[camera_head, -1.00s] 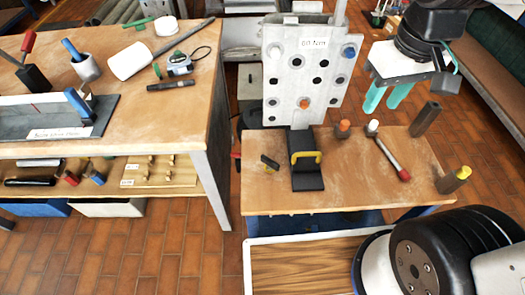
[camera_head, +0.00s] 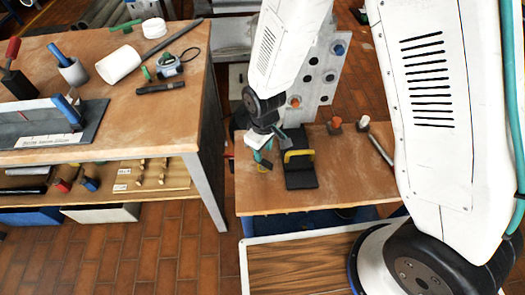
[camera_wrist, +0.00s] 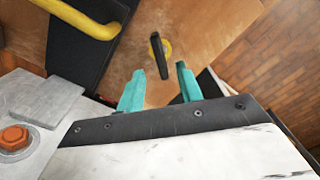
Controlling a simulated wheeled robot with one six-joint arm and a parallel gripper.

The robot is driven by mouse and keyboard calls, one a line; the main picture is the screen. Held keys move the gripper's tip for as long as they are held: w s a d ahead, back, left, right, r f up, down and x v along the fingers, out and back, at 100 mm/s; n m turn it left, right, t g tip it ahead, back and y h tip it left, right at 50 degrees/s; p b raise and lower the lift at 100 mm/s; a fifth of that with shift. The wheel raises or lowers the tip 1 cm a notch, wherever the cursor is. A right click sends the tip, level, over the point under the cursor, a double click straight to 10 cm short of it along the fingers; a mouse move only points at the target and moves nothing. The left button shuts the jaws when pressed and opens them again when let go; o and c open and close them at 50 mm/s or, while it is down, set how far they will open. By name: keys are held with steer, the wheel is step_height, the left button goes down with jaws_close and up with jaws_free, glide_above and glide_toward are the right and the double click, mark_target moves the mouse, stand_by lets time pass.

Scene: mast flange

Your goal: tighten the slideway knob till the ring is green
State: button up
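A black bar-shaped knob (camera_wrist: 159,56) stands on the small wooden bench, with a yellow ring (camera_wrist: 167,48) showing around its base in the wrist view. My gripper (camera_wrist: 160,82) is open, its two teal fingers spread apart with nothing between them. The fingers point toward the knob, which sits just beyond their tips and is apart from them. In the head view my gripper (camera_head: 262,154) is low over the left end of the bench, and the knob is mostly hidden by it.
A black block with a yellow handle (camera_head: 298,155) stands just right of my gripper. An upright pale panel with holes (camera_head: 322,75) and an orange bolt (camera_wrist: 14,138) is close behind. The larger workbench (camera_head: 130,125) with tools is at left, across a gap.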

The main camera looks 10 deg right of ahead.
mark_target(263, 165)
steer(key=shift+f, duration=3.4)
jaws_close()
